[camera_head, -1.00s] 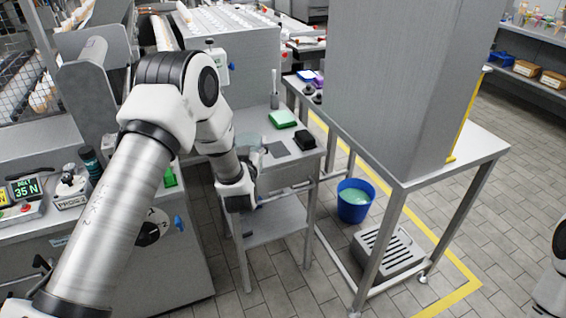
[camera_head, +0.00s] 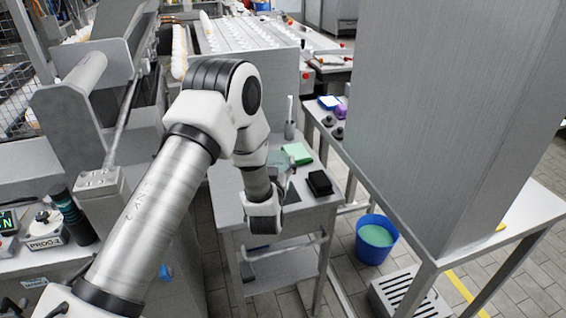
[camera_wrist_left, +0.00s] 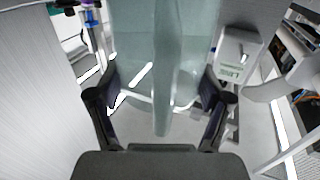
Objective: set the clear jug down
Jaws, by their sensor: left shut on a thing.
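The clear jug (camera_wrist_left: 190,50) is a translucent, pale blue-green vessel that fills the upper middle of the left wrist view. Its narrow handle strip (camera_wrist_left: 162,100) runs down between the fingers. My left gripper (camera_wrist_left: 160,95) is shut on the jug, with one dark finger at each side. In the head view the jug (camera_head: 281,160) shows only as a pale patch over the small steel table (camera_head: 226,203), partly hidden by my left wrist. I cannot tell whether its base touches the tabletop. My right gripper is out of view.
A tall steel cabinet (camera_head: 440,120) is to the right. A blue bucket (camera_head: 376,240) is on the floor. Machinery borders the left.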

